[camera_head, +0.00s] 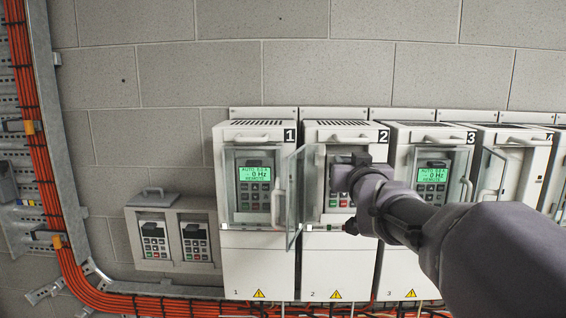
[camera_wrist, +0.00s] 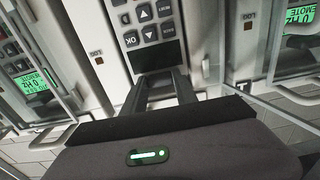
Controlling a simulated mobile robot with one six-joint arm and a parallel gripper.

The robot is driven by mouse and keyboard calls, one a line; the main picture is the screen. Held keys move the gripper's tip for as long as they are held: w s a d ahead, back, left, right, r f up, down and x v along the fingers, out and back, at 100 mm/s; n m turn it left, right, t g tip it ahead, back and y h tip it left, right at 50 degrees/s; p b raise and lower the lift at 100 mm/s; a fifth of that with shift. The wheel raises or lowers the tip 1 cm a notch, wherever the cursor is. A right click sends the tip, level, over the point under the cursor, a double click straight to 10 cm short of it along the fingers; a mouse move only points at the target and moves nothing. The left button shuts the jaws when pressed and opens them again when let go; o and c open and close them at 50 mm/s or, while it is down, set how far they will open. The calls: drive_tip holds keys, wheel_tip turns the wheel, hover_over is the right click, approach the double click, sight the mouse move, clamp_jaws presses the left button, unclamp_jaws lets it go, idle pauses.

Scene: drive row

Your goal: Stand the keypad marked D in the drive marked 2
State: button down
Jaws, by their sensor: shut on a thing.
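My gripper (camera_head: 341,178) is at the open bay of the drive marked 2 (camera_head: 337,262). In the wrist view my gripper (camera_wrist: 162,82) is shut on the screen end of a keypad (camera_wrist: 148,22), whose screen looks dark there. The keypad's keys (camera_head: 338,199) show below my gripper in the head view, at the drive's bay. I cannot read a D on it or tell whether it is fully seated. The drive's glass door (camera_head: 296,200) stands open on the left. A green readout shows in its glass; I cannot tell whether it is a reflection.
Drive 1 (camera_head: 256,262) and drive 3 (camera_head: 402,270) stand close on either side, with lit keypads. A holder (camera_head: 172,267) at left carries two keypads. Drive 4 is partly behind my arm. Orange cables (camera_head: 66,215) run down the left and beneath the row.

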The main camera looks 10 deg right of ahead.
drive_tip(key=shift+f+b, duration=0.4)
drive_tip(key=shift+f, duration=0.05)
drive_tip(key=c, duration=0.9)
unclamp_jaws()
